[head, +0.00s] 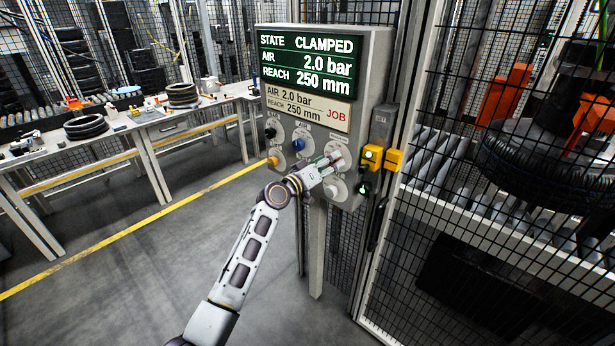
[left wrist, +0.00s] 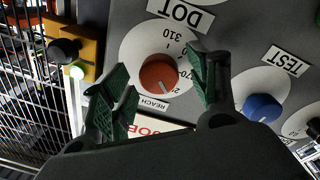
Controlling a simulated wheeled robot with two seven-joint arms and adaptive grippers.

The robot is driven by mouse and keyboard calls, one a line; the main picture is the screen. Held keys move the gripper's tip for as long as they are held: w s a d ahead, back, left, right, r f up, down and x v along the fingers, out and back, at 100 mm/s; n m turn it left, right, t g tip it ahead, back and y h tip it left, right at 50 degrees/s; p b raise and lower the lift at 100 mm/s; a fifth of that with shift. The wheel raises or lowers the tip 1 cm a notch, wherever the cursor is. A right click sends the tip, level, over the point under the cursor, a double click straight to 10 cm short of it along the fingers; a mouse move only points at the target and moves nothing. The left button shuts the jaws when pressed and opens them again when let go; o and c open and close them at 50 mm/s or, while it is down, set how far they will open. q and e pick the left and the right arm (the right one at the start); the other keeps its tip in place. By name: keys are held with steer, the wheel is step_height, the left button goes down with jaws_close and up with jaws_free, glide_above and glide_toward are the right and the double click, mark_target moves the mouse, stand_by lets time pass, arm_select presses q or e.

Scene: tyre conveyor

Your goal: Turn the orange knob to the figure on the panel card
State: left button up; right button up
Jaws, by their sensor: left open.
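The orange knob (left wrist: 158,75) sits on a round white dial in the left wrist view, above the REACH label. Its white mark points to the lower right, near partly hidden figures; 310 shows on the dial's other side. My left gripper (left wrist: 158,66) is open, its green-padded fingers on either side of the knob, with no clear contact. In the head view my left gripper (head: 334,160) is at the panel's upper-right dial and hides the knob. The panel card (head: 306,107) reads AIR 2.0 bar, REACH 250 mm. The display (head: 307,65) reads CLAMPED, 2.0 bar, 250 mm. My right gripper is out of view.
A blue knob (left wrist: 262,107) is beside the orange one. A black knob (head: 270,132) is at the panel's left. A yellow switch box (head: 373,156) and mesh fence (head: 480,150) stand right of the panel. Workbenches (head: 150,116) are behind at left; the floor before them is clear.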

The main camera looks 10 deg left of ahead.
arm_select(q)
steer(key=v, duration=1)
steer(key=shift+s, duration=0.35)
steer(key=shift+a+r, duration=0.1)
steer(key=shift+a, duration=0.1)
